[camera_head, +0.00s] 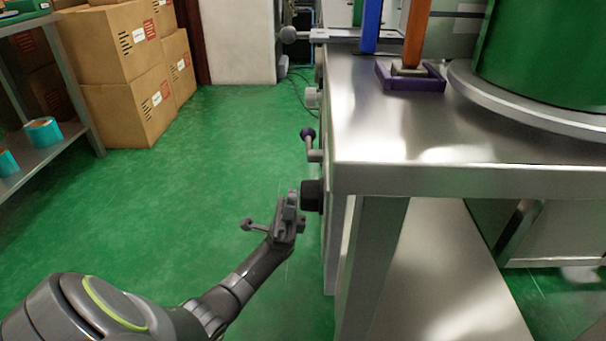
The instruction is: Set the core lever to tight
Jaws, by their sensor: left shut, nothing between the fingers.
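A small lever with a dark purple ball end (307,134) sticks out from the left side of the steel machine table, its end tilted up. No label shows, so I cannot tell for sure that it is the core lever. A black round knob (312,196) sits below it on the same side. My left gripper (292,198) is shut and empty, just left of the black knob and below the lever. I cannot tell whether it touches the knob. My right gripper is not in view.
The steel table (430,178) fills the right, with a green drum (545,60) and a purple-based holder (412,82) on top. A grey knob (312,98) sits farther along its side. Cardboard boxes (115,50) stand back left. The green floor between is clear.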

